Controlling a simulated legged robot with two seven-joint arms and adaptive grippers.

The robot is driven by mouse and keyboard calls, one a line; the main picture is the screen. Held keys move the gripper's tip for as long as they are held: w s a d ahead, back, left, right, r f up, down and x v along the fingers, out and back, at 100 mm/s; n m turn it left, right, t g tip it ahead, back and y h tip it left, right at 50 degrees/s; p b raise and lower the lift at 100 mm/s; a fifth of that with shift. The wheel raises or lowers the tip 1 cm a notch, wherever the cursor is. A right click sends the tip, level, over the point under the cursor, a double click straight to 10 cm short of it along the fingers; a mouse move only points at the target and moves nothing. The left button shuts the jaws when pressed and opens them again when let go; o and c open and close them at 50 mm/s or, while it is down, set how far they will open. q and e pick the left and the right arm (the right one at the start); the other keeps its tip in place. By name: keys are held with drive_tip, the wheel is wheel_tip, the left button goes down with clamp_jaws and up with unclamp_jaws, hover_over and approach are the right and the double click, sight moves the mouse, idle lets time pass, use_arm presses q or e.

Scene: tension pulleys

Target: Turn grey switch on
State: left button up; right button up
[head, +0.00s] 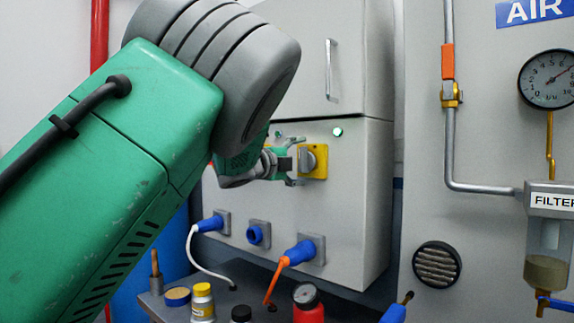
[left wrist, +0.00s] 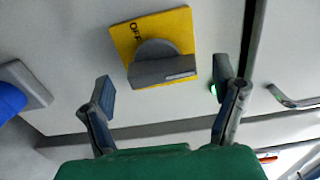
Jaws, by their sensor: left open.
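The grey switch (head: 308,158) is a rotary knob on a yellow plate (head: 321,172) on the front of the grey cabinet. In the left wrist view the grey switch (left wrist: 163,68) has a bar handle lying roughly across the picture, and "OFF" is readable on the yellow plate (left wrist: 184,25). My left gripper (head: 294,160) is in front of the switch and partly covers it. In the left wrist view my left gripper (left wrist: 164,80) is open, one finger to each side of the handle, with visible gaps. My right gripper is not in view.
A lit green lamp (head: 337,132) is right of and above the switch. Blue plugs (head: 300,252) with cables sit in sockets below. Bottles and a red container (head: 307,305) stand on the lower surface. A vertical pipe (head: 449,120) and gauge (head: 547,79) are at right.

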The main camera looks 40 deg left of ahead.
use_arm(q)
drive_tip(key=s, duration=1)
drive_tip(key=shift+a, duration=0.4)
drive_tip(key=shift+f, duration=0.1)
